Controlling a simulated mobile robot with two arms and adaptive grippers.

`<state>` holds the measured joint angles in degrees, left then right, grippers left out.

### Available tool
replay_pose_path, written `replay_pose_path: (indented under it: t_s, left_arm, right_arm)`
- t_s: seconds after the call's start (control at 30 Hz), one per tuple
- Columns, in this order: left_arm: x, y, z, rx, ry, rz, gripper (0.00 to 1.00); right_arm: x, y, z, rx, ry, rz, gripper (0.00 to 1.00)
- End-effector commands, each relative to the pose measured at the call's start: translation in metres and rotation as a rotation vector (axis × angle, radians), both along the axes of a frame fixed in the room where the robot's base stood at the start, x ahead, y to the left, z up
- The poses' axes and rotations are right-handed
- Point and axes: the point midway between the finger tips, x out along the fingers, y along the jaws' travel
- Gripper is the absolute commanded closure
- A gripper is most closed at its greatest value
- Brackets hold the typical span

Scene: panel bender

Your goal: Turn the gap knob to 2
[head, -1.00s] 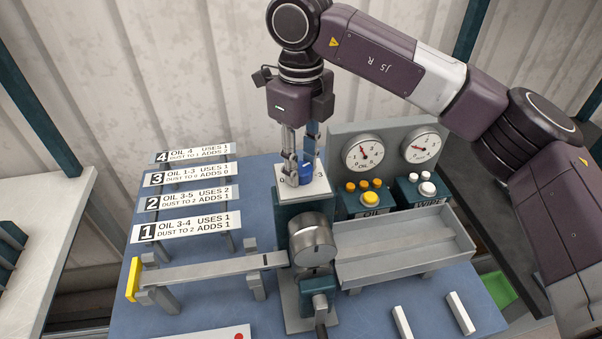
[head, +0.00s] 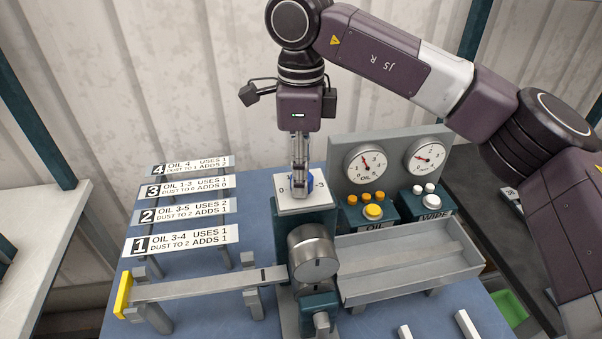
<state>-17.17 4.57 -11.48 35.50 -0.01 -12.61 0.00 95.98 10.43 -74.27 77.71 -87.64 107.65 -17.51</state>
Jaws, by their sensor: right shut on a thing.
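The blue gap knob (head: 309,181) sits on a white scale plate (head: 317,202) on top of the dark green bender block. My left gripper is not in view.
Behind to the right are two gauges (head: 366,163) above the OIL and WIPE buttons (head: 373,211). A grey tray (head: 400,277) lies right of the block. Numbered sign strips (head: 181,240) stand at left above a grey bar (head: 205,285).

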Motion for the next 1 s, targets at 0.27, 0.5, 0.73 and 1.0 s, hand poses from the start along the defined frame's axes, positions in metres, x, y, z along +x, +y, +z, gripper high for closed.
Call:
replay_pose_path:
  t_s: [0.27,0.5,0.73,1.0]
  left_arm:
    - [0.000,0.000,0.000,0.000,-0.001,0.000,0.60]
    - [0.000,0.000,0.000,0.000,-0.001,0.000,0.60]
    - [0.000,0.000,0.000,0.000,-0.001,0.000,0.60]
    - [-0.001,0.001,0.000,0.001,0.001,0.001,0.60]
  right_arm:
    - [0.001,0.000,0.001,0.002,-0.002,0.005,0.95]
    - [0.001,0.000,0.001,0.002,-0.003,0.004,0.60]
    - [0.000,0.000,0.001,0.001,-0.001,0.004,0.53]
    - [0.001,0.000,0.016,0.000,-0.004,0.005,0.53]
